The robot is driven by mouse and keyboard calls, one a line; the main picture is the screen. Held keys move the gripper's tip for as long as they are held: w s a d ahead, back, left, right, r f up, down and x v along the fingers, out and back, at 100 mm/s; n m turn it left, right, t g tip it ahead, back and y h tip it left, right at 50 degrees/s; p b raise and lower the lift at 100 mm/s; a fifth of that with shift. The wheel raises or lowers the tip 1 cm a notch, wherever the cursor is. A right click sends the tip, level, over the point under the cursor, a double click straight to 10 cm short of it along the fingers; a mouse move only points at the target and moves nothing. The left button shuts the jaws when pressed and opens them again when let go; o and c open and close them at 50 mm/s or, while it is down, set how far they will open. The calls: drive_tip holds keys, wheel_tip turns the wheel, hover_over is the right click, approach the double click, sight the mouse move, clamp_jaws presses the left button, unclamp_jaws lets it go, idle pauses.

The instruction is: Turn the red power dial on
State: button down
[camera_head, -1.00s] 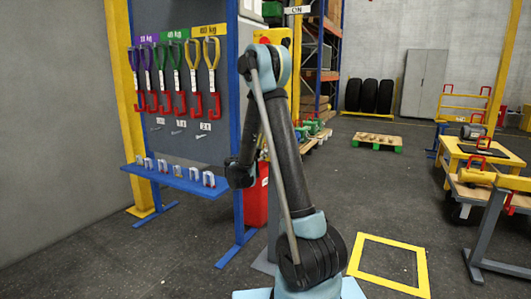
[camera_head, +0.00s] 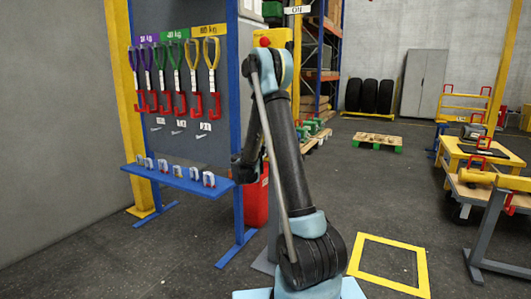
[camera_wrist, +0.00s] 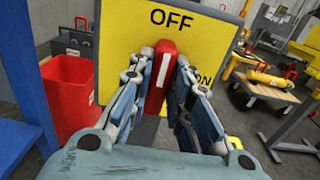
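The red power dial (camera_wrist: 158,88) is a narrow upright block with a white line on its face. It is on a yellow panel (camera_wrist: 125,38), with OFF printed above it and ON at its lower right. The white line points up toward OFF with a slight tilt. My gripper (camera_wrist: 163,72) has one finger on each side of the dial, both very close to it; whether both touch it cannot be made out. In the head view my arm hides the gripper and the dial.
A blue-framed tool board (camera_head: 238,110) with hanging hooks and a blue shelf (camera_head: 178,180) stands left of my arm. A red bin (camera_wrist: 68,95) is left of the panel. Carts (camera_head: 480,185) stand at the right. A yellow floor frame (camera_head: 375,238) lies in front of open floor.

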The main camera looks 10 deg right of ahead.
idle(0.3)
drive_tip(key=shift+s+d+f+m, duration=0.15)
drive_tip(key=shift+d+f+m, duration=0.05)
drive_tip(key=shift+m, duration=2.75)
drive_tip(key=shift+s+d+f+m, duration=0.15)
drive_tip(key=shift+s+f+m, duration=0.05)
drive_tip(key=shift+m, duration=2.8)
drive_tip(key=shift+s+d+f+m, duration=0.15)
drive_tip(key=shift+d+f+m, duration=0.05)
drive_tip(key=shift+m, duration=3.05)
